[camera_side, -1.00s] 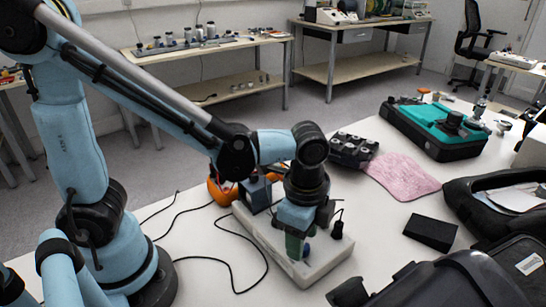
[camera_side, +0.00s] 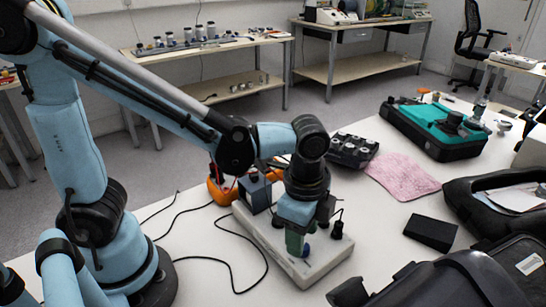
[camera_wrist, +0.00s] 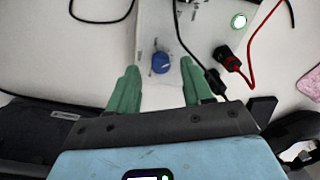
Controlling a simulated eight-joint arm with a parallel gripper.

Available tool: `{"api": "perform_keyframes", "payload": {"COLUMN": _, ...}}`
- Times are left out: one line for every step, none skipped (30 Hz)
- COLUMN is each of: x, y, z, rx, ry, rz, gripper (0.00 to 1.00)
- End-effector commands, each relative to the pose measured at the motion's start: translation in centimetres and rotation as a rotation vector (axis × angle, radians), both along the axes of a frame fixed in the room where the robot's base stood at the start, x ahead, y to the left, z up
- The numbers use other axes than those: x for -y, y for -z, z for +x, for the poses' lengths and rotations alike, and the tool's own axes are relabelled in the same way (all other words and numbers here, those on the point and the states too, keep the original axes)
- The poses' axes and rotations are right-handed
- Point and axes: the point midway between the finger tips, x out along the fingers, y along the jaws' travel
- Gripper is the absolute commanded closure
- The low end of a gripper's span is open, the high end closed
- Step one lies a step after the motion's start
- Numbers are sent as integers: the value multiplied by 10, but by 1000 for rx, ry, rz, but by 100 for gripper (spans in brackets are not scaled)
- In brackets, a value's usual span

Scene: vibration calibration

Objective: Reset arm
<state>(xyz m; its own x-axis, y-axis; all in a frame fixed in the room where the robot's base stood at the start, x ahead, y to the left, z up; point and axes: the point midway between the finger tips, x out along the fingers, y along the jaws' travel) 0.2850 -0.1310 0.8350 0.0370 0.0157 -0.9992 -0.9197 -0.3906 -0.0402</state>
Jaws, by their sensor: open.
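My gripper (camera_wrist: 160,90) is open, its two green fingers apart, pointing down over the white calibration unit in the wrist view. A blue knob (camera_wrist: 160,62) on the unit shows between and just beyond the fingertips, with nothing gripped. In the side view my gripper (camera_side: 296,246) hangs low over the light grey unit (camera_side: 325,262), and the blue knob (camera_side: 306,250) shows beside the near finger. The exact gap between fingers and unit cannot be told.
A black plug with a red lead (camera_wrist: 232,62) stands right of the knob. Cables (camera_side: 225,258) lie on the table. A pink cloth (camera_side: 402,177), a black block (camera_side: 430,232), a teal-lined case (camera_side: 438,128) and an open black case (camera_side: 450,285) are to the right.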

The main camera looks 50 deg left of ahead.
Motion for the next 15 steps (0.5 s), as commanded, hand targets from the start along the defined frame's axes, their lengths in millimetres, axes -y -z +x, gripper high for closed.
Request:
{"api": "perform_keyframes", "payload": {"x": 0, "y": -6, "z": -1, "rx": 0, "ry": 0, "rz": 0, "gripper": 50}}
{"api": "perform_keyframes", "payload": {"x": 0, "y": -10, "z": -1, "rx": 0, "ry": 0, "rz": 0, "gripper": 50}}
{"api": "perform_keyframes", "payload": {"x": 0, "y": -15, "z": -1, "rx": 0, "ry": 0, "rz": 0, "gripper": 50}}
{"api": "perform_keyframes", "payload": {"x": 0, "y": -18, "z": -1, "rx": 0, "ry": 0, "rz": 0, "gripper": 50}}
{"api": "perform_keyframes", "payload": {"x": 0, "y": -22, "z": -1, "rx": 0, "ry": 0, "rz": 0, "gripper": 50}}
{"api": "perform_keyframes", "payload": {"x": 0, "y": -27, "z": -1, "rx": 0, "ry": 0, "rz": 0, "gripper": 50}}
{"api": "perform_keyframes", "payload": {"x": 0, "y": -30, "z": -1, "rx": 0, "ry": 0, "rz": 0, "gripper": 50}}
{"api": "perform_keyframes", "payload": {"x": 1, "y": -34, "z": -1, "rx": 0, "ry": 0, "rz": 0, "gripper": 50}}
{"api": "perform_keyframes", "payload": {"x": 1, "y": -39, "z": -2, "rx": 0, "ry": 0, "rz": 0, "gripper": 50}}
{"api": "perform_keyframes", "payload": {"x": 1, "y": -42, "z": -2, "rx": 0, "ry": 0, "rz": 0, "gripper": 50}}
{"api": "perform_keyframes", "payload": {"x": 1, "y": -46, "z": -2, "rx": 0, "ry": 0, "rz": 0, "gripper": 50}}
{"api": "perform_keyframes", "payload": {"x": 1, "y": -51, "z": -3, "rx": 0, "ry": 0, "rz": 0, "gripper": 50}}
{"api": "perform_keyframes", "payload": {"x": 1, "y": -55, "z": -2, "rx": 0, "ry": 0, "rz": 0, "gripper": 50}}
{"api": "perform_keyframes", "payload": {"x": 1, "y": -58, "z": -3, "rx": 0, "ry": 0, "rz": 0, "gripper": 50}}
{"api": "perform_keyframes", "payload": {"x": 1, "y": -63, "z": -3, "rx": 0, "ry": 0, "rz": 0, "gripper": 50}}
